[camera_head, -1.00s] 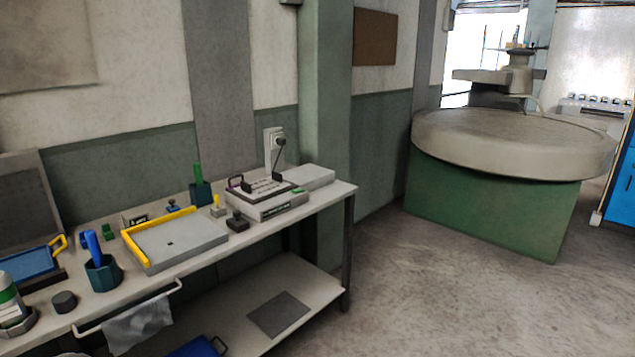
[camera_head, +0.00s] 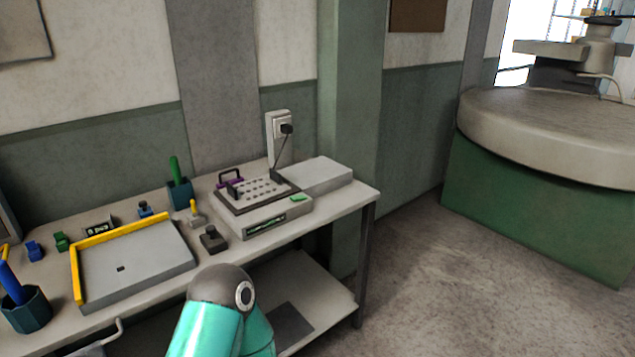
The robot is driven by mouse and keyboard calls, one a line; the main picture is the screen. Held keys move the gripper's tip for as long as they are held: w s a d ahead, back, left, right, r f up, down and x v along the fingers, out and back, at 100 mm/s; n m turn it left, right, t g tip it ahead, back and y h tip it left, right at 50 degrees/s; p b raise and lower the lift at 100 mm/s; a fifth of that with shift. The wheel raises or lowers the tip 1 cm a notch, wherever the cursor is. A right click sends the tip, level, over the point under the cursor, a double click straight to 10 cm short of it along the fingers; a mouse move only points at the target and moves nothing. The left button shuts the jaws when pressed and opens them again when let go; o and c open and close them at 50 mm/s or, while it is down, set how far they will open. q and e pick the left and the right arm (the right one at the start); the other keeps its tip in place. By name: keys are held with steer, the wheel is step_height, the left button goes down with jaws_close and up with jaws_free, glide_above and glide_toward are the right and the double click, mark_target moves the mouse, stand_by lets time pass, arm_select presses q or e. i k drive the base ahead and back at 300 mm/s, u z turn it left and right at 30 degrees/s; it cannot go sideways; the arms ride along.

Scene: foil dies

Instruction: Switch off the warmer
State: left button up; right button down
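The warmer (camera_head: 262,230) looks to be the low grey box near the right end of the bench, with a dark-framed plate with holes (camera_head: 257,192) on top. A green piece (camera_head: 298,198), perhaps its switch, sits at its front right top edge; I cannot tell its state. A dark panel shows on its front face. A plug in the wall socket (camera_head: 284,126) stands behind it, with a cord running down. A teal link of my arm shows at the bottom middle, in front of the bench. Neither gripper is in view.
A grey tray with a yellow edge (camera_head: 138,262) lies left of the warmer. A small dark block with a knob (camera_head: 213,239) and a yellow-handled tool (camera_head: 195,215) stand between them. A flat grey box (camera_head: 318,175) is at right. A large round table (camera_head: 560,135) stands farther right; floor between is clear.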

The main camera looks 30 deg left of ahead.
mark_target(299, 197)
steer(key=u, duration=0.6)
steer(key=i, duration=1.15)
steer(key=u, duration=0.9)
steer(key=k, duration=0.9)
steer(key=u, duration=0.1)
steer(key=i, duration=0.9)
